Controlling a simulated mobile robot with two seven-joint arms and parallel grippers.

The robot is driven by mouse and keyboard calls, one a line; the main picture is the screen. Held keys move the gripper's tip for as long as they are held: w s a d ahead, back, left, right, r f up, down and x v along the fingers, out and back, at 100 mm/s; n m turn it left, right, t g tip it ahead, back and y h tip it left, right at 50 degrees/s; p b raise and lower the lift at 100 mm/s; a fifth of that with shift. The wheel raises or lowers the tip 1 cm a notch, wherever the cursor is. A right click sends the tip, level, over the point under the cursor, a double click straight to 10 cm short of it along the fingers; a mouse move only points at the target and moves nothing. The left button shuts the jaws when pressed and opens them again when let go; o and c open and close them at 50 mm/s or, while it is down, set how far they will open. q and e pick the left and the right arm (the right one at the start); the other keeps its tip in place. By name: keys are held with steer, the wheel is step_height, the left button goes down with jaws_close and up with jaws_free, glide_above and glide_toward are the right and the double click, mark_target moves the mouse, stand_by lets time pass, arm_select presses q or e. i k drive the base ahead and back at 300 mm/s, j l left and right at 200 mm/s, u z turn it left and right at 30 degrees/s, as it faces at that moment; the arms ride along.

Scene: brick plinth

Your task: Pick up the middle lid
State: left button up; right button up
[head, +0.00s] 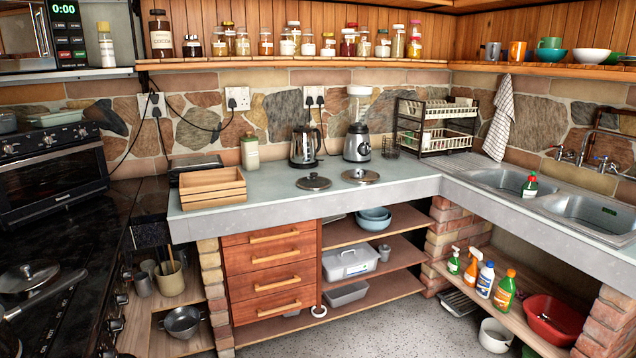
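Two round metal lids with dark knobs lie flat on the grey counter (240,213), in front of the kettle and blender. One lid (313,183) is to the left and slightly nearer. The other lid (360,176) is to its right, with a small gap between them. A third lid (28,278) appears to cover a pan on the black stove at the far left. Of the three, the left counter lid stands between the other two in the picture. Neither of my grippers shows in the head view.
A wooden crate (212,187) stands left of the counter lids. Behind them are a kettle (304,147) and a blender (357,143). A dish rack (436,127) and sink (500,181) are to the right. The counter front before the lids is clear.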

mark_target(313, 182)
steer(key=i+l+u, duration=0.15)
steer(key=l, duration=0.25)
steer(key=i+l+u, duration=0.15)
steer(key=i+l, duration=0.2)
steer(key=i+l+u, duration=0.25)
steer(key=i, duration=0.3)
steer(key=i+l+u, duration=0.25)
steer(key=i, duration=0.25)
